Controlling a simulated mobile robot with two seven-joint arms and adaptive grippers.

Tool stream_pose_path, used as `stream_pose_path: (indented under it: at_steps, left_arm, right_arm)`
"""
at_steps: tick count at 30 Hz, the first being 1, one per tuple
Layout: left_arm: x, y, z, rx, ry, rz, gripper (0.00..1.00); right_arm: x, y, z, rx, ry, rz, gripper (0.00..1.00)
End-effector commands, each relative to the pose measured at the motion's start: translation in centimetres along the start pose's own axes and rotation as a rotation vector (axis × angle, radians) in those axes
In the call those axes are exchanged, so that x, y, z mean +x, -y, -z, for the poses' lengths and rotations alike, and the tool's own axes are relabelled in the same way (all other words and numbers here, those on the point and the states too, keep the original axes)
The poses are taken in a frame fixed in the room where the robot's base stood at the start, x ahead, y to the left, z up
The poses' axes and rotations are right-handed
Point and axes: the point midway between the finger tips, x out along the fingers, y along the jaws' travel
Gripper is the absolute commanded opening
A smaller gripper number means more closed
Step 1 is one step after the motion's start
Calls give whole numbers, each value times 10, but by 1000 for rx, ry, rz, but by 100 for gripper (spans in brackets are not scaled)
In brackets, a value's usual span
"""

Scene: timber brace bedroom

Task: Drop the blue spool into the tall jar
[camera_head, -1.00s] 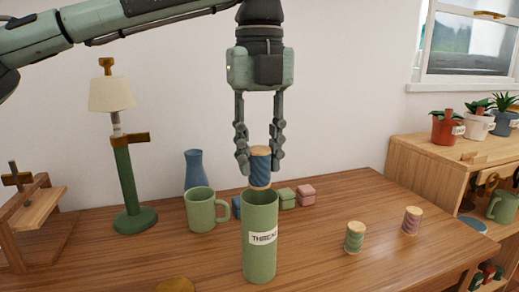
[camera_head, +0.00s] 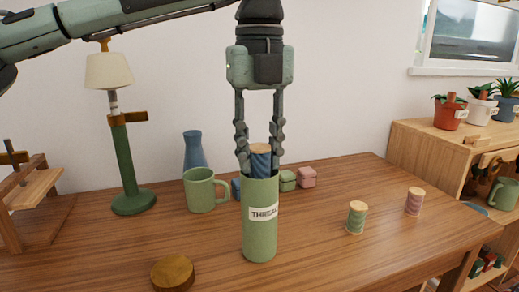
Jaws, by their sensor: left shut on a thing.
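The blue spool (camera_head: 260,160) has wooden ends and stands upright in my left gripper (camera_head: 260,168). My left gripper is shut on it, with a finger on each side. The spool's lower part is hidden behind the front rim of the tall jar (camera_head: 260,235), so its lower end appears to be inside the mouth. The jar is green, upright on the table, and bears a white label with dark letters. The fingertips are at about the height of the jar's rim. My right gripper is not in view.
A green mug (camera_head: 201,192) and a blue vase (camera_head: 194,150) stand behind the jar to the left. Small boxes (camera_head: 306,178) sit behind it. Green (camera_head: 356,218) and pink (camera_head: 414,202) spools stand to the right. A round wooden lid (camera_head: 172,273) lies at front left.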

Motion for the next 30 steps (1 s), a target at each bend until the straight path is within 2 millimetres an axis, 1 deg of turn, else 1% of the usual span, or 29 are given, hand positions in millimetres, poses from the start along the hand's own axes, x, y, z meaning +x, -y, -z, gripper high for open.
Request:
stream_pose_path:
  at_steps: [2,3,9,26,30]
  left_arm:
    - [0,0,0,0,0,0,10]
    - [0,0,0,0,0,0,30]
    - [0,0,0,0,0,0,53]
    - [0,0,0,0,0,0,53]
    - [-6,0,0,0,0,0,53]
  right_arm:
    - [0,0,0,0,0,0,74]
    - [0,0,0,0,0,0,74]
    - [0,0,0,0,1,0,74]
    - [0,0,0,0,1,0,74]
    - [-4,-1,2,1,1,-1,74]
